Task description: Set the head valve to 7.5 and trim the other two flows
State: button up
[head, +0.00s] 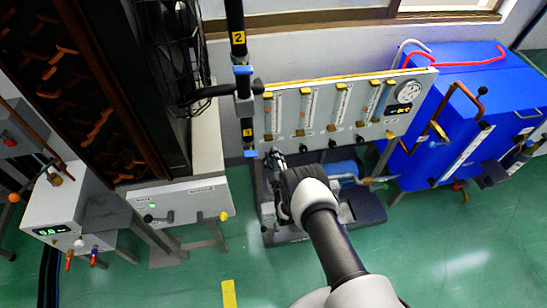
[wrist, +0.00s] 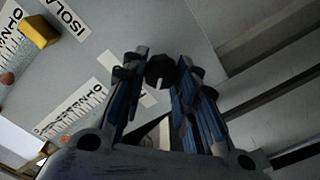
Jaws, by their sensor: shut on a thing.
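A grey panel (head: 340,118) carries several upright flow tubes with yellow fittings, and a row of dark knobs along its lower edge. My gripper (head: 276,157) is at the lower left corner of this panel. In the wrist view my gripper (wrist: 162,82) has its two blue-and-black fingers on either side of a small black knob (wrist: 160,69) with a white mark, and is shut on it. In the head view my gripper and arm hide this knob. Tube readings are too small to read, and I cannot tell which valve is the head valve.
A round gauge (head: 408,92) sits at the panel's upper right. A blue cabinet (head: 465,110) with red hoses stands to the right. A black pipe (head: 239,60) with blue clamps hangs left of the panel. Green floor (head: 440,235) is clear at the lower right.

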jog(key=o, duration=1.1)
jog(key=v, duration=1.2)
